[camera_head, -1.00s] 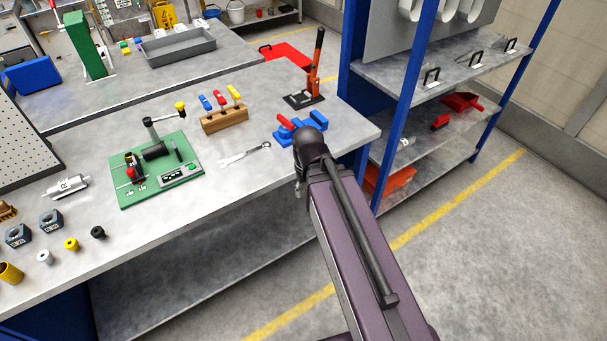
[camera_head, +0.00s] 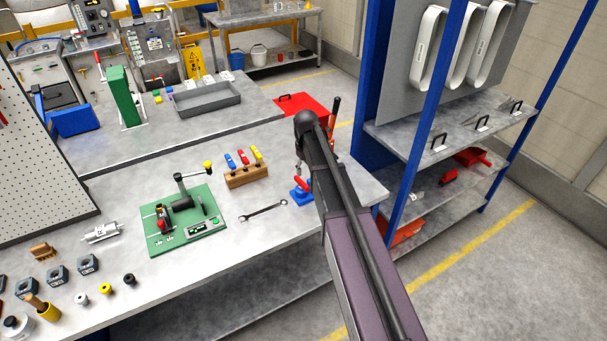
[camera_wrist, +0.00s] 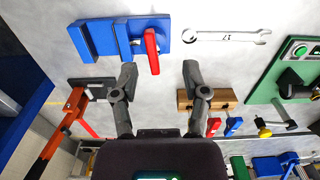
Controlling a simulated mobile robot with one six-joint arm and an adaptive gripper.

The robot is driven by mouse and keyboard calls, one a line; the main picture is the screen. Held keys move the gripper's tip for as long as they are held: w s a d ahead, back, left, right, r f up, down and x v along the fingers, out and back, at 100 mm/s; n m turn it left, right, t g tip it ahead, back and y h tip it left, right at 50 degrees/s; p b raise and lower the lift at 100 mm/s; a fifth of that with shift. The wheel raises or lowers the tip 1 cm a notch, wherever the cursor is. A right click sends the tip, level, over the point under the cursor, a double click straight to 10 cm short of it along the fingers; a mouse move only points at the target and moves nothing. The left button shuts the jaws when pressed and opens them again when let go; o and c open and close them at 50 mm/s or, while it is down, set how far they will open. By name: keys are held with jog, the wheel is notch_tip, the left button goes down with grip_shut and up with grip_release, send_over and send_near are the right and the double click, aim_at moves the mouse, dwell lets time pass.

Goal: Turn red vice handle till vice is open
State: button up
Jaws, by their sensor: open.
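The blue vice (camera_head: 297,197) stands near the right end of the bench, partly hidden by my arm. Its red handle (camera_head: 302,183) shows on it. In the wrist view the blue vice (camera_wrist: 103,36) is at the upper left, and its red handle (camera_wrist: 151,52) is a bar pointing toward my gripper. My gripper (camera_wrist: 159,70) is open and empty, its two fingers apart below the vice. The handle's end appears in line with the gap between the fingers, nearer the left one; I cannot tell whether they touch. The jaw gap is unclear.
A wrench (camera_head: 264,211) lies beside the vice. A wooden block with coloured-handled tools (camera_head: 246,176) and a green fixture board (camera_head: 186,220) stand to the left. A red-levered tool (camera_wrist: 73,108) is near the vice. A blue-posted shelf (camera_head: 400,150) rises at right.

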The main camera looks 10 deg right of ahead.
notch_tip(320, 180, up, 3)
jog(key=p, duration=0.2)
send_over(304, 184)
jog(key=shift+w+f+n, duration=0.2)
jog(key=shift+n, duration=0.1)
jog(key=shift+f+b, duration=0.15)
jog(key=shift+b, duration=0.25)
notch_tip(304, 184, down, 14)
jog(key=b, duration=1.3)
jog(key=shift+r, duration=0.25)
grip_shut()
